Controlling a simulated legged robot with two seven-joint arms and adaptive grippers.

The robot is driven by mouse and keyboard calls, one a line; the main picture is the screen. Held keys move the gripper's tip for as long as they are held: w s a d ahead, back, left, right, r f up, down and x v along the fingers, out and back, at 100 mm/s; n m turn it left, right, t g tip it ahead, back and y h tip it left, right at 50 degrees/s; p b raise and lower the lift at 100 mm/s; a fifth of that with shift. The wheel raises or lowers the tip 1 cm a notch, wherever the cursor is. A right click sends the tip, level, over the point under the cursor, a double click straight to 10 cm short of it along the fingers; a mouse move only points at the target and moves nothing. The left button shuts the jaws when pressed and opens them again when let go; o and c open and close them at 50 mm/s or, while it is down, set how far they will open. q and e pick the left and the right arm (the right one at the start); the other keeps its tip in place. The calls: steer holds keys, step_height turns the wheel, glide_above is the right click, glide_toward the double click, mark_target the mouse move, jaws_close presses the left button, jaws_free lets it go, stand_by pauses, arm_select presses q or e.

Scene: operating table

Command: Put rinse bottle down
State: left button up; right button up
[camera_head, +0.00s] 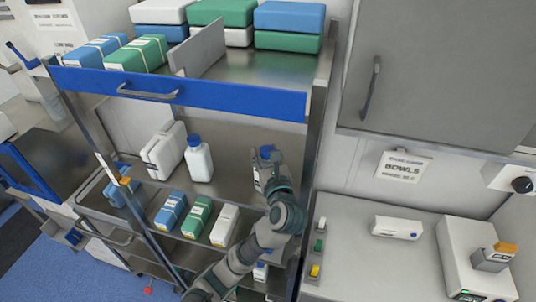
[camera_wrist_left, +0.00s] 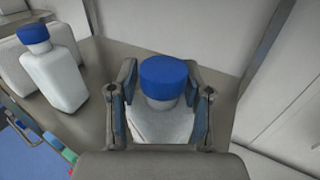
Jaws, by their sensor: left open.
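A white rinse bottle with a blue cap (camera_wrist_left: 163,78) stands upright between the fingers of my left gripper (camera_wrist_left: 162,98) in the left wrist view. The fingers are open, one on each side of it; whether they touch it I cannot tell. In the head view this bottle (camera_head: 266,152) is at the right end of the cart's middle shelf (camera_head: 228,178), partly hidden by my left gripper (camera_head: 270,172). Its base is hidden. A second white bottle with a blue cap (camera_head: 198,160) stands apart to the left; it also shows in the left wrist view (camera_wrist_left: 55,72). My right gripper is not in view.
A white canister (camera_head: 165,150) stands left of the second bottle. Blue, green and white packs (camera_head: 197,216) lie on the shelf below. The blue-edged top shelf (camera_head: 190,88) overhangs the bottles. The cart's right post (camera_head: 312,150) is close to my gripper. Shelf between the bottles is clear.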

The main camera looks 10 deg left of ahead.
arm_select(q)
steer(key=shift+o, duration=0.2)
steer(key=shift+s+a, duration=0.1)
steer(key=shift+a, duration=0.2)
steer(key=shift+s+a, duration=0.1)
steer(key=shift+a, duration=0.3)
steer(key=shift+d, duration=0.35)
steer(key=shift+s+d, duration=0.2)
steer(key=shift+d, duration=0.15)
steer(key=b+v, duration=0.2)
steer(key=v, duration=0.2)
steer(key=shift+s+d+f, duration=0.1)
steer(key=shift+s+d, duration=0.2)
steer(key=b+v, duration=0.1)
steer(key=v, duration=0.5)
steer(key=shift+s+b, duration=0.3)
steer(key=shift+s, duration=0.05)
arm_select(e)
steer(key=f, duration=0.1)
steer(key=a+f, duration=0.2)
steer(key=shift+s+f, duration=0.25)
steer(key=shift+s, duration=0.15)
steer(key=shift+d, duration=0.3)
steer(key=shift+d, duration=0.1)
